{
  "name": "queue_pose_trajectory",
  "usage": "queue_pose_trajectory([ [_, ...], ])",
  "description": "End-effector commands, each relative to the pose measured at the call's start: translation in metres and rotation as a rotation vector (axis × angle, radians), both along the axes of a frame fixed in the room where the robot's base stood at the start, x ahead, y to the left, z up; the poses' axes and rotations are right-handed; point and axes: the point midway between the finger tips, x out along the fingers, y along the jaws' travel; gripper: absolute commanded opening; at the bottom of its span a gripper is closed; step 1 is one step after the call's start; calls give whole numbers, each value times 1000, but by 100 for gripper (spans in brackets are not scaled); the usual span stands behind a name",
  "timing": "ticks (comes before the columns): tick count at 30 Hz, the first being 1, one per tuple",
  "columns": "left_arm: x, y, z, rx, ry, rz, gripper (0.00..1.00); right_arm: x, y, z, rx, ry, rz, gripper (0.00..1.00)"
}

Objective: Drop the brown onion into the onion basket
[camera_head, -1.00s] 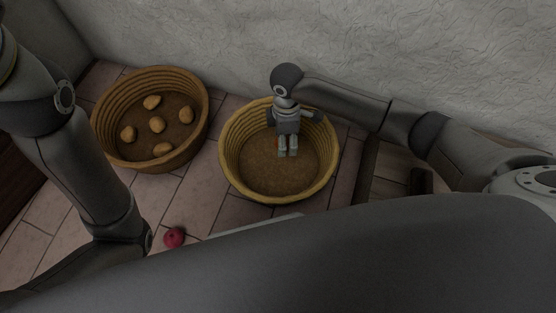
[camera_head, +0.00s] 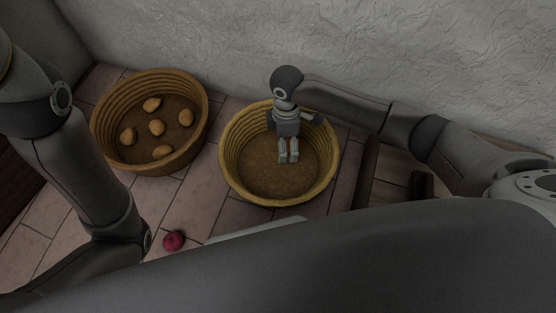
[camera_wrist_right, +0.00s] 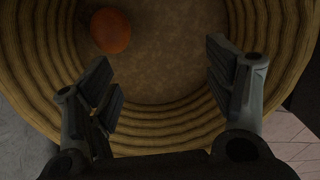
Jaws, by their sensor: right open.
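The brown onion (camera_wrist_right: 110,31) lies inside the yellow woven onion basket (camera_wrist_right: 285,40), near its wall, in the right wrist view. In the head view the onion is hidden behind my right gripper (camera_head: 289,157), which hangs over the far part of the basket (camera_head: 229,165). The right wrist view shows the fingers of this gripper (camera_wrist_right: 160,75) spread wide with nothing between them. The onion is apart from them. My left arm shows at the left of the head view, but its gripper is out of view.
A browner basket (camera_head: 200,125) with several potatoes (camera_head: 156,128) stands to the left. A red onion (camera_head: 173,240) lies on the tiled floor in front. A plaster wall (camera_head: 400,50) rises close behind the baskets. Floor is free between the baskets and the red onion.

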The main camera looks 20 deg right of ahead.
Motion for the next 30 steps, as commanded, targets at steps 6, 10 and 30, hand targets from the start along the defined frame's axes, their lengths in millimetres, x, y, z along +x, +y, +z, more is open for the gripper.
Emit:
queue_pose_trajectory([
  [6, 0, 0, 0, 0, 0, 0, 40, 5, 0, 36, 2, -6, 1, 76],
  [10, 0, 0, 0, 1, 0, 0, 40, 7, -1, 64, 1, -6, 0, 76],
  [30, 0, 0, 0, 1, 0, 0, 40, 11, -2, 117, 0, -1, 0, 76],
])
